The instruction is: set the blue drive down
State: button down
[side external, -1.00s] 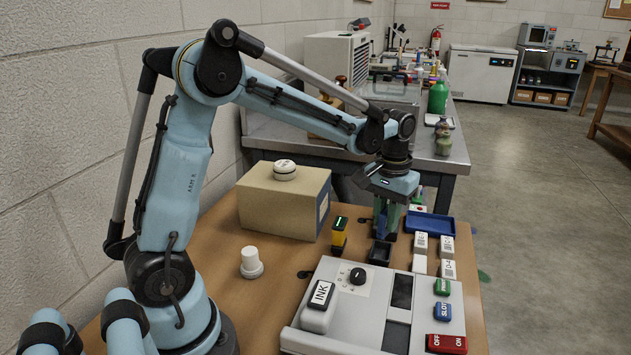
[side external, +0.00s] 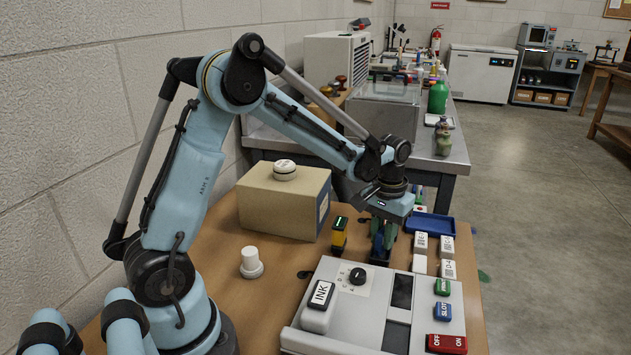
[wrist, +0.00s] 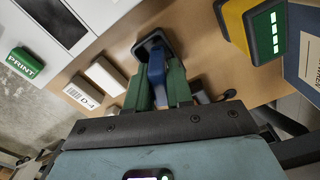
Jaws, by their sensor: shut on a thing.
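The blue drive (wrist: 156,68) is held upright between the green fingers of my gripper (wrist: 157,85) in the wrist view. Its lower end is at the small black open-topped holder (wrist: 146,45). It looks to be in or just over the opening; I cannot tell whether it touches the bottom. In the side view my gripper (side external: 383,238) is low over the same black holder (side external: 379,262), and its fingers mostly hide the drive.
A yellow and black device (side external: 339,233) stands just left of the holder. White labelled blocks (side external: 448,247) and a blue tray (side external: 446,229) are to the right. The grey console (side external: 345,325) is in front, and a tan box (side external: 265,205) is behind left.

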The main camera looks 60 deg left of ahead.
jog(key=shift+f, duration=0.25)
jog(key=c, duration=1)
grip_release()
jog(key=shift+r, duration=0.1)
notch_tip(320, 180, up, 12)
jog(key=s+d+f+m+t, duration=0.1)
jog(key=s+d+m+t, duration=0.1)
jog(key=s, duration=0.4)
jog(key=s+d+f+m+t, duration=0.1)
jog(key=s+d+m+t, duration=0.1)
jog(key=s+d+t, duration=0.2)
jog(key=shift+s+m+t, duration=0.3)
jog(key=shift+s+t, duration=0.3)
jog(key=shift+s, duration=1)
